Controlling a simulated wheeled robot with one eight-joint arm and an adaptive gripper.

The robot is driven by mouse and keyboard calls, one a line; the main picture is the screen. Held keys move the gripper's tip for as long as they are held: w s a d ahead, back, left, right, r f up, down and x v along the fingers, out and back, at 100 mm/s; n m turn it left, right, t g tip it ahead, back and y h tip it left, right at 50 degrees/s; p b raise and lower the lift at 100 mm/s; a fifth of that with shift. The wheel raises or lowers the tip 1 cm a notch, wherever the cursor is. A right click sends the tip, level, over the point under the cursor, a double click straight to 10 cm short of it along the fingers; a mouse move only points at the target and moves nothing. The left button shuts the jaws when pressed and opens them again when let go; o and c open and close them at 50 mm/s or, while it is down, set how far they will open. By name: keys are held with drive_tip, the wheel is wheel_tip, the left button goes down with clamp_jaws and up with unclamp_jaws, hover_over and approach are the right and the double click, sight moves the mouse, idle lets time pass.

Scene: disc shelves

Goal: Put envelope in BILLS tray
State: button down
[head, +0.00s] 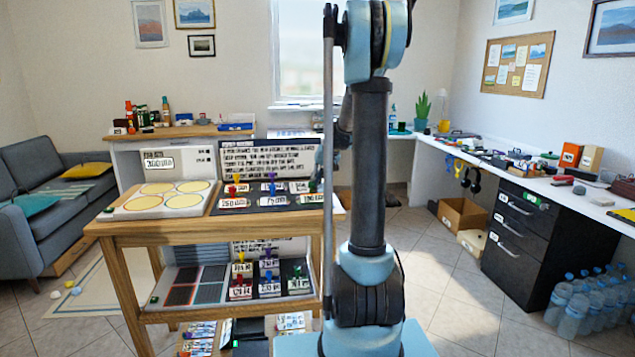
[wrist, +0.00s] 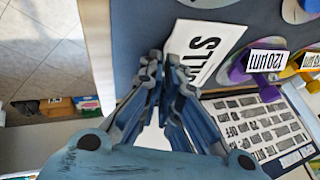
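My gripper (wrist: 166,62) shows in the wrist view with its two fingertips drawn close together. A white card-like piece (wrist: 222,38) with dark capital letters, the visible ones like "LLS", lies at the tips. Its lower left corner runs in between the fingertips, so the gripper looks shut on it. The rest of its lettering is hidden by the right finger. I cannot tell whether this piece is the envelope. In the head view my gripper is mostly hidden behind my arm, near the right end of the wooden shelf unit (head: 150,228). I cannot make out a BILLS tray.
Labelled coloured pieces stand on the dark board (head: 277,207); a "120 µm" label (wrist: 268,60) and a printed panel (wrist: 262,125) are close to the right of my gripper. A lower shelf (head: 215,310) holds more. A white desk (head: 540,185) with black drawers (head: 512,235) stands right.

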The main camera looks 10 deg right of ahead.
drive_tip(key=c, duration=1.8)
unclamp_jaws()
